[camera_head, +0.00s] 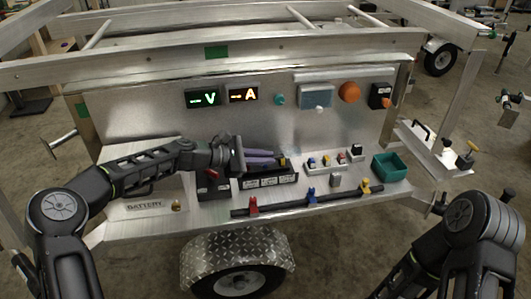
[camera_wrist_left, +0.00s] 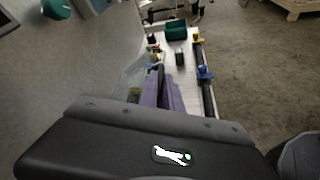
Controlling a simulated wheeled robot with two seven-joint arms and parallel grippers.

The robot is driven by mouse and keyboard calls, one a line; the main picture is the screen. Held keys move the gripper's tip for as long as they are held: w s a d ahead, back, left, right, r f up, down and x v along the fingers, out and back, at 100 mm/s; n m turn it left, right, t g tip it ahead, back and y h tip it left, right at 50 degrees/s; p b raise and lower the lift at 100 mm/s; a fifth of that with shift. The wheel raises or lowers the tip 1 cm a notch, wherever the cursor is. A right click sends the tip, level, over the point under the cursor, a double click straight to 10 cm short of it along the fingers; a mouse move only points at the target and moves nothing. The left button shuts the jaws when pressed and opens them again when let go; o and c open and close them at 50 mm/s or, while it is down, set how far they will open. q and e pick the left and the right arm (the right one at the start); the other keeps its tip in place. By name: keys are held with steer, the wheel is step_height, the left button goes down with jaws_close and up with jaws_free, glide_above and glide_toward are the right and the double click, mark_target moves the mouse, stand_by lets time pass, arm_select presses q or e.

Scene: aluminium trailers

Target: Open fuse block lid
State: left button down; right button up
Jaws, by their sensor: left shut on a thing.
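The fuse block (camera_head: 268,181) is a black block with white labels along its front, standing on the trailer's metal shelf. My left gripper (camera_head: 282,162) reaches in from the left with its purple fingers just above and behind the block. It is shut on the fuse block lid, a clear, see-through panel. In the left wrist view the lid (camera_wrist_left: 135,75) shows as a pale panel beside the purple fingers (camera_wrist_left: 162,92). The fingers hide part of the lid, and its exact angle is hard to tell. My right gripper is out of view.
A row of small coloured fuses (camera_head: 328,161) and a green bin (camera_head: 389,166) stand right of the block. A black rail with coloured clips (camera_head: 310,195) runs in front. Behind is a metal panel with V (camera_head: 203,98) and A (camera_head: 244,94) displays.

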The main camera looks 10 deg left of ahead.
arm_select(q)
steer(key=shift+w+a+r+n+p, duration=0.1)
steer(key=shift+w+r+n+p, duration=0.2)
steer(key=shift+r+p, duration=0.4)
steer(key=shift+f, duration=0.15)
steer(key=c, duration=1.8)
jaws_free()
steer(key=shift+a, duration=0.1)
steer(key=v, duration=0.7)
steer(key=shift+a+b, duration=0.3)
steer(key=shift+b, duration=0.1)
steer(key=shift+c, duration=0.5)
